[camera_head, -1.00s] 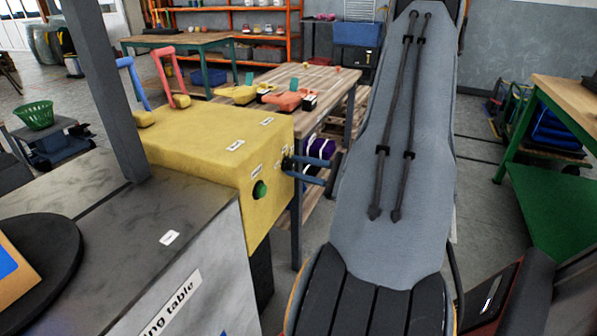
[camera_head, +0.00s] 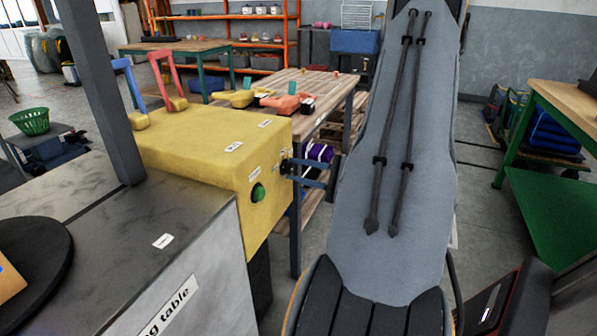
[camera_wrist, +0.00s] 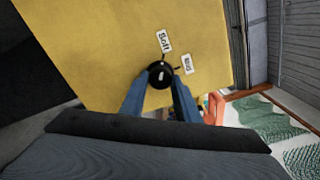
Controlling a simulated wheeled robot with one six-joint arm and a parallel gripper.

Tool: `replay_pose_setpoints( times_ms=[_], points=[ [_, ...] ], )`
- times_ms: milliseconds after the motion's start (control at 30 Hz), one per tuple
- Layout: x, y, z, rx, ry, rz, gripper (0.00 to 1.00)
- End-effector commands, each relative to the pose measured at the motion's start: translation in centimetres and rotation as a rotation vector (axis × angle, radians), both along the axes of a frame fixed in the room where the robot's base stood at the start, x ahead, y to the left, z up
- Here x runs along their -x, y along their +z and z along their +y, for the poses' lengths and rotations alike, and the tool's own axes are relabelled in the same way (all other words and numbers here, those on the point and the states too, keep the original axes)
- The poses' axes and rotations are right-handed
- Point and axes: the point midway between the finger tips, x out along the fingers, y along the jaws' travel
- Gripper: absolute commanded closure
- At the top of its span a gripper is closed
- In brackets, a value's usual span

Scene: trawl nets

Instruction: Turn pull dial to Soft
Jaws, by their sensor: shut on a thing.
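The pull dial (camera_wrist: 161,72) is a small round black knob with a pale mark, on a yellow face of the machine (camera_head: 215,150). In the wrist view, a "Soft" label (camera_wrist: 164,41) sits just above it. A second label (camera_wrist: 187,64), tilted and hard to read, sits to its right. I cannot tell exactly where the dial points. My gripper (camera_wrist: 160,88) has its blue fingers on either side of the dial, shut on it. In the head view, my gripper (camera_head: 300,172) reaches the machine's right face; the dial is hidden there.
A green button (camera_head: 258,193) is on the machine's front face. Red (camera_head: 168,78) and blue (camera_head: 130,82) handles stand on its top. A wooden table (camera_head: 315,92) with orange and yellow items is behind. A grey table (camera_head: 120,250) adjoins at left.

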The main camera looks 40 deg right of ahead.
Motion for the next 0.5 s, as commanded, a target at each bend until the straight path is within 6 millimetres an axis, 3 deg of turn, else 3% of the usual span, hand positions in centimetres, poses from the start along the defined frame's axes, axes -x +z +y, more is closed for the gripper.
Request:
replay_pose_setpoints(
  times_ms=[167, 200, 300, 500],
  points=[
    [0.02, -0.02, 0.03, 0.0, 0.0, 0.001, 0.94],
    [0.02, -0.02, 0.03, 0.0, 0.0, 0.001, 0.68],
    [0.02, -0.01, 0.01, -0.001, 0.0, 0.001, 0.53],
    [0.01, -0.01, 0.0, -0.001, 0.0, 0.0, 0.53]
  ],
)
